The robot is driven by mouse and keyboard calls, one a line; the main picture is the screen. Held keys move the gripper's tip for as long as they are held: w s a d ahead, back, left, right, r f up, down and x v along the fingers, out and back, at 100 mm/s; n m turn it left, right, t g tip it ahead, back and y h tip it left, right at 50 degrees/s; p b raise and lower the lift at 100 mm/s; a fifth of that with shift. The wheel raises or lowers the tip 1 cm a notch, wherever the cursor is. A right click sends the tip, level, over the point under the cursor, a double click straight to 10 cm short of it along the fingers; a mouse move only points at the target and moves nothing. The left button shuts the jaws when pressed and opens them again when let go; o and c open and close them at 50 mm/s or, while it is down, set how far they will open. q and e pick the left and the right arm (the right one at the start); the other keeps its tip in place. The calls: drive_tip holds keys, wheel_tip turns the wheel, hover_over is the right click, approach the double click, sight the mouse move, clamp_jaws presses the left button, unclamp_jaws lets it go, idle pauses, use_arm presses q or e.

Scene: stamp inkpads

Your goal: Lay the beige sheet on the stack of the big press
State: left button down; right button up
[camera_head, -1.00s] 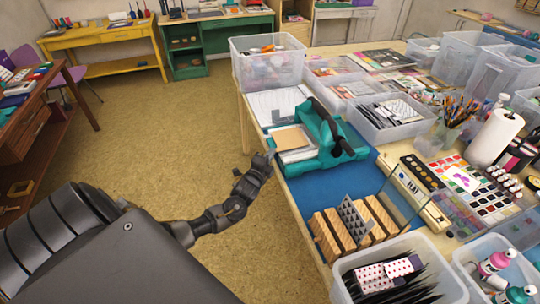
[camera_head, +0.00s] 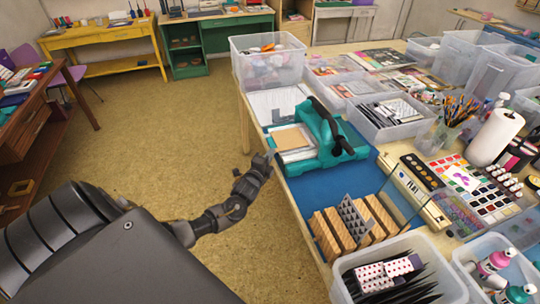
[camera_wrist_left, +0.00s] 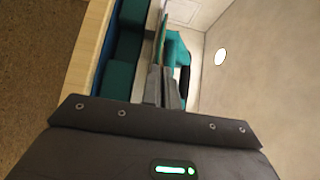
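The big teal press (camera_head: 327,143) stands at the left edge of the table, its dark lever on the right. At its left end is a white stack (camera_head: 300,155). The beige sheet (camera_head: 290,138) appears flat over this stack; I cannot tell whether it touches it. My left gripper (camera_head: 269,156) is at the sheet's near left edge. In the left wrist view my left gripper (camera_wrist_left: 164,75) has its fingers close together on a thin edge-on strip, which looks like the sheet (camera_wrist_left: 161,40). Teal press parts (camera_wrist_left: 122,75) show beside it. My right gripper is not in view.
A white sheet with a grey piece (camera_head: 275,103) lies behind the press. A clear bin (camera_head: 267,65) stands farther back. Wooden blocks (camera_head: 325,235) stand in front on the blue mat (camera_head: 320,190). Open floor lies left of the table.

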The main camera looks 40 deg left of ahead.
use_arm(q)
drive_tip(key=shift+f, duration=0.1)
idle(0.3)
drive_tip(key=c, duration=1.6)
unclamp_jaws()
drive_tip(key=shift+s+a+p, duration=0.5)
drive_tip(key=shift+s+a, duration=0.25)
drive_tip(key=shift+s, duration=0.3)
drive_tip(key=shift+s+a+p, duration=0.45)
drive_tip(key=shift+s+a, duration=0.25)
drive_tip(key=shift+s, duration=0.3)
drive_tip(key=b+v, duration=0.1)
drive_tip(key=v, duration=1)
